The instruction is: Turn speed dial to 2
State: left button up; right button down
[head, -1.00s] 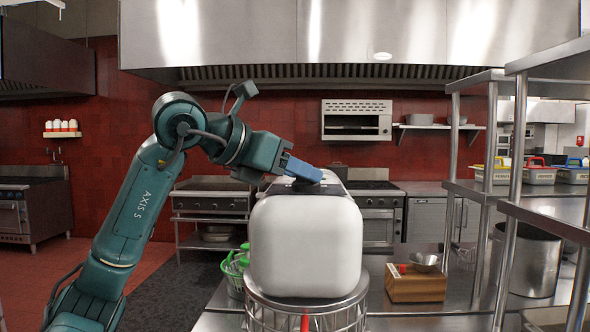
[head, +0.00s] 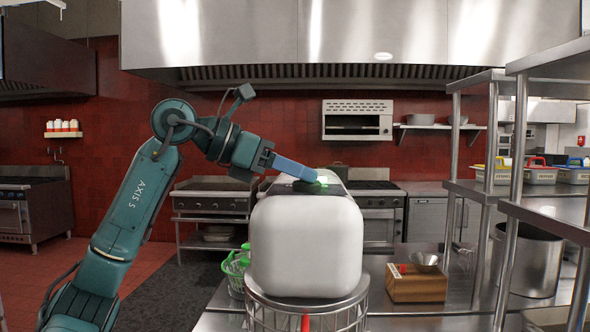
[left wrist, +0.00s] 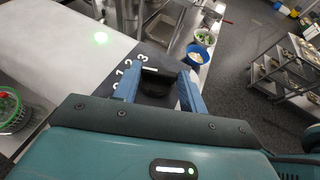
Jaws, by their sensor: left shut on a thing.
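The white mixer (head: 306,245) stands in front of me with its rounded head toward me. The black speed dial (left wrist: 158,86) is on a dark panel (left wrist: 150,52) on the mixer's top, with white numerals 1, 2 and 3 beside it. A short white mark shows on the dial's edge near the numerals; I cannot tell exactly which numeral it points to. My left gripper (head: 318,177) reaches in from the left over the mixer's top. In the left wrist view its blue fingers (left wrist: 160,84) are shut on the dial, one on either side. My right gripper is not in view.
A wire bowl guard (head: 310,312) sits under the mixer head. A green-handled basket (head: 236,270) stands left of it; a wooden box (head: 415,285) with a metal bowl stands right. Steel shelving (head: 515,190) rises at the right. Space above the mixer is clear.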

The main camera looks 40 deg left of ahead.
pick_arm(q)
jog(key=m+g+h, duration=0.1)
jog(key=m+g, duration=0.1)
jog(key=m+g+h, duration=0.2)
jog(key=w+m+g+h, duration=0.1)
jog(key=m+g, duration=0.1)
jog(key=shift+a, duration=0.35)
jog(key=shift+m, duration=0.4)
jog(key=o, duration=1)
jog(key=shift+a, duration=0.1)
jog(key=shift+w+v, duration=0.2)
jog(key=shift+v, duration=6.35)
jog(key=shift+a+f+g, duration=0.1)
jog(key=shift+f+g, duration=0.05)
jog(key=shift+g, duration=0.15)
